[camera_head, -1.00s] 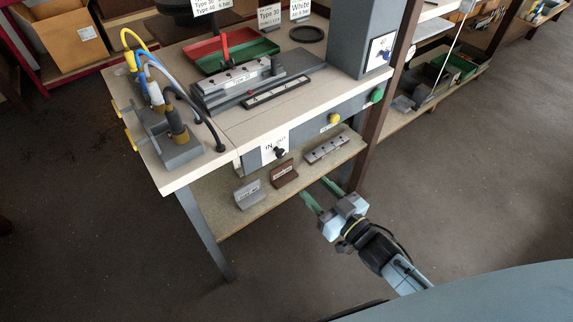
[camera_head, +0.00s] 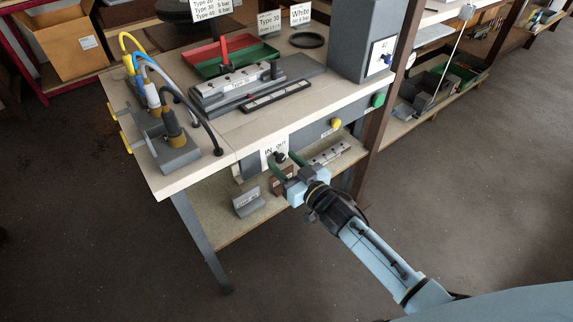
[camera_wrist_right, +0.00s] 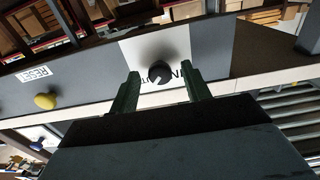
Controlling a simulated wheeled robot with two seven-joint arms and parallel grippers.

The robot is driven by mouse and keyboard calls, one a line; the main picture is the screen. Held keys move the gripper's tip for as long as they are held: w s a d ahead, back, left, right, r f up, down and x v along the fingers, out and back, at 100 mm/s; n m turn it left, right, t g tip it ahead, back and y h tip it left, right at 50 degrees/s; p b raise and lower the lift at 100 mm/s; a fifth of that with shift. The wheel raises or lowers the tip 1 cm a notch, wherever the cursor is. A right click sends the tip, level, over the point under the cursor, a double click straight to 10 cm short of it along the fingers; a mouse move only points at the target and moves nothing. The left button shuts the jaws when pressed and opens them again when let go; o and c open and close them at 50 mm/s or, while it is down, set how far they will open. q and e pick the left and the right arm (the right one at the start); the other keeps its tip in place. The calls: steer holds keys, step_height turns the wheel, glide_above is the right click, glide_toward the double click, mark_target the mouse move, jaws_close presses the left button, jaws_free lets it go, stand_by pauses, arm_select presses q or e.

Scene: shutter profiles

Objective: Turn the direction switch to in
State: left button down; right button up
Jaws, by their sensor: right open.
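The direction switch is a black round knob (camera_head: 280,157) on a white IN/OUT label (camera_head: 268,151) on the front panel of the workbench. In the right wrist view the knob (camera_wrist_right: 160,72) sits between and just beyond my two green fingertips, with the white label (camera_wrist_right: 140,50) behind it. My right gripper (camera_head: 286,164) is open, and its fingers point at the switch, one on each side. I cannot tell whether either finger touches the knob. The head view partly hides the knob behind the fingers. My left gripper is not in view.
A yellow button (camera_head: 336,123) and a green button (camera_head: 378,100) are on the same panel. The lower shelf (camera_head: 220,232) under the panel holds small labelled blocks (camera_head: 247,201). The bench top (camera_head: 228,150) carries a fixture (camera_head: 240,85) and cable connectors (camera_head: 172,130).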

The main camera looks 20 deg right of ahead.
steer(key=c, duration=1)
